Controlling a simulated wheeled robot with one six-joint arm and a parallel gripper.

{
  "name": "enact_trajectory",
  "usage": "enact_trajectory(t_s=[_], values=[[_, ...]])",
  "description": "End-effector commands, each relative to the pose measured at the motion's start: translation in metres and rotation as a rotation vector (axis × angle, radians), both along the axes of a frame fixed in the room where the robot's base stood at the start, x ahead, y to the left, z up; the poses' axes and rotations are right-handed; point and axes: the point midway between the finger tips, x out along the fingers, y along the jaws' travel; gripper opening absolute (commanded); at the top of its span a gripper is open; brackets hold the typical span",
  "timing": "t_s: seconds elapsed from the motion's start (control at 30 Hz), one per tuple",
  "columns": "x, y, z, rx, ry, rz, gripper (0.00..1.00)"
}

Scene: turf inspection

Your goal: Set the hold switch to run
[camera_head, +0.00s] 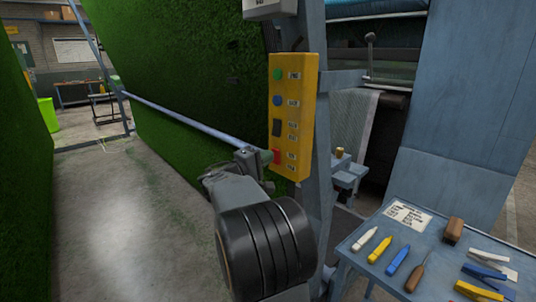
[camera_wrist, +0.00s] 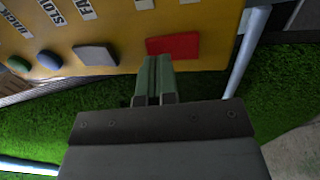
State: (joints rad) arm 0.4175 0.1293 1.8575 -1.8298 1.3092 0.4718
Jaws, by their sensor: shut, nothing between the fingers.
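A yellow control box (camera_head: 308,110) is fixed to a blue-grey post. Its face carries a green button (camera_head: 278,74), a blue button (camera_head: 277,101), a dark rocker (camera_head: 277,128) and, lowest, a red rocker switch (camera_head: 276,156). The labels beside the red switch are too small to read. My gripper (camera_head: 262,157) is at the red switch's level, close to the box face. In the wrist view my gripper (camera_wrist: 154,62) is shut and empty, its tips beside the near edge of the red switch (camera_wrist: 173,45). I cannot tell whether they touch it.
A blue table (camera_head: 350,243) at lower right holds a label card, markers, clips and a brown block. Green turf (camera_head: 180,90) hangs behind the box, with a blue rail (camera_head: 185,119) across it. The concrete floor (camera_head: 110,220) at left is clear.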

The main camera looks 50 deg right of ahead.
Motion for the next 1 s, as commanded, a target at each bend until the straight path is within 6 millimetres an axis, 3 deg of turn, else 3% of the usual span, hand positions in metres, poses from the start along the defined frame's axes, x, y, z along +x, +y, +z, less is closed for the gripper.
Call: enact_trajectory(t_s=[0.7, 1.0], values=[[-0.002, -0.013, 0.004, 0.045, -0.004, -0.003, 0.0], [-0.001, -0.009, 0.002, 0.042, -0.002, -0.002, 0.0]])
